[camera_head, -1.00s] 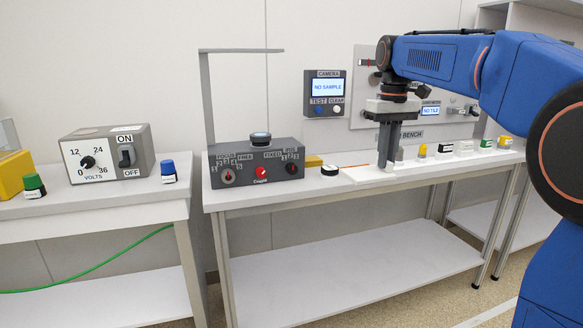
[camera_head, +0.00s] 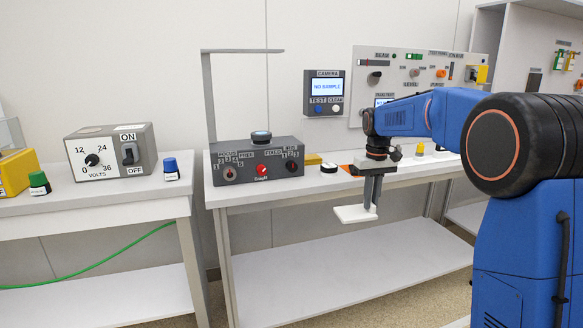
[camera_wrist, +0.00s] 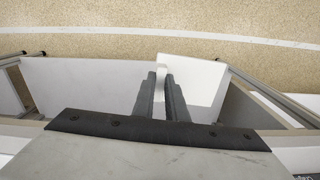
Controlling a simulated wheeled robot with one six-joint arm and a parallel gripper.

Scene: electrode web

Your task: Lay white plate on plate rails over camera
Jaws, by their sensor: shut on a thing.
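The white plate (camera_head: 354,214) is a flat light slab held level at the bottom of my gripper (camera_head: 371,198), out in front of the middle bench and below its top. In the wrist view, my gripper (camera_wrist: 160,76) has both fingers pointing down, with the plate (camera_wrist: 198,78) at their tips, mostly to the right. The wall panel labelled CAMERA (camera_head: 324,93) reads NO SAMPLE. A dark control box (camera_head: 256,163) with a round disc (camera_head: 261,137) on top stands on the bench, left of the plate. I cannot make out the plate rails clearly.
A post with an overhead bar (camera_head: 207,100) rises behind the control box. The lower shelf (camera_head: 350,275) is bare. A voltage supply (camera_head: 110,152) stands on the left bench.

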